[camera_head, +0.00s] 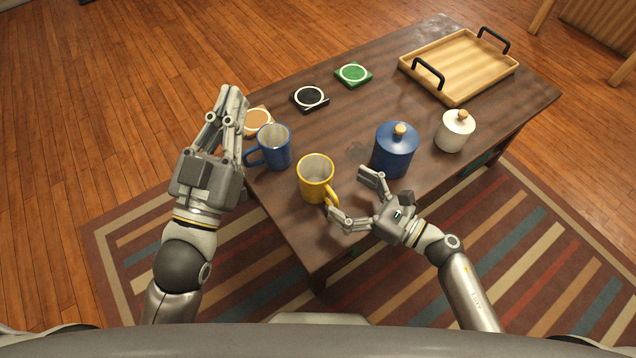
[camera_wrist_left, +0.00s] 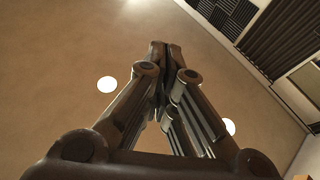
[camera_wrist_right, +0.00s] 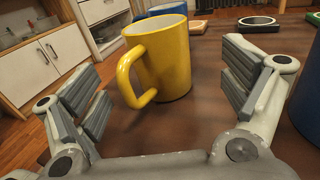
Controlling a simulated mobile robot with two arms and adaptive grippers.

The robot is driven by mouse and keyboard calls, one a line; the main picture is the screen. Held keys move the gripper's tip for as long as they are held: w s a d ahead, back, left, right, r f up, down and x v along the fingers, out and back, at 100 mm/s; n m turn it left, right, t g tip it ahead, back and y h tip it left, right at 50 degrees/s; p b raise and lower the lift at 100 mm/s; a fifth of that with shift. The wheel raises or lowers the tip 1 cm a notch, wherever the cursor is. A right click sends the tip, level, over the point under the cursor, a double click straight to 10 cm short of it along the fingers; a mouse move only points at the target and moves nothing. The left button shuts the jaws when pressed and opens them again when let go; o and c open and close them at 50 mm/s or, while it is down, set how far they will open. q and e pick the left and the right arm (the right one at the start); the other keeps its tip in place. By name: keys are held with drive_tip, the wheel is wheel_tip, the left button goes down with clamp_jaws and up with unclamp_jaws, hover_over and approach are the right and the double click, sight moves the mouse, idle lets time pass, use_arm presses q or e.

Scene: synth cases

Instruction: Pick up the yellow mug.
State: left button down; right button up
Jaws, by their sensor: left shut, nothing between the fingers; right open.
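The yellow mug (camera_head: 314,176) stands upright on the dark wooden table, near its front edge. Its handle points toward my right gripper (camera_head: 350,196). That gripper is open, with its fingers spread just in front of the handle. In the right wrist view the yellow mug (camera_wrist_right: 172,62) stands beyond and between the open fingers (camera_wrist_right: 165,100), its handle toward the left. I see no finger closed on it. My left gripper (camera_head: 234,92) is shut and empty, raised at the table's left side; the left wrist view shows its fingertips (camera_wrist_left: 165,50) together against the ceiling.
A blue mug (camera_head: 272,147) stands left of the yellow mug. A blue lidded jar (camera_head: 393,154) stands close to its right, with a white jar (camera_head: 455,132) beyond. Orange, black (camera_head: 310,98) and green (camera_head: 353,74) coasters lie behind. A wooden tray (camera_head: 458,68) is at the far right.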

sight(330, 182)
drive_tip(key=shift+x, duration=3.2)
use_arm(q)
drive_tip(key=shift+s+r+t, duration=0.25)
drive_tip(key=shift+r+t, duration=0.1)
drive_tip(key=shift+r, duration=0.2)
drive_tip(key=shift+s+r+t, duration=0.25)
drive_tip(key=shift+r+t, duration=0.1)
drive_tip(key=shift+r, duration=0.15)
use_arm(e)
drive_tip(key=shift+s+r, duration=0.15)
drive_tip(key=shift+r, duration=0.05)
drive_tip(key=shift+c, duration=0.4)
drive_tip(key=c, duration=1.2)
drive_tip(key=shift+c, duration=0.3)
use_arm(q)
drive_tip(key=shift+w, duration=0.1)
use_arm(e)
drive_tip(key=shift+r, duration=0.2)
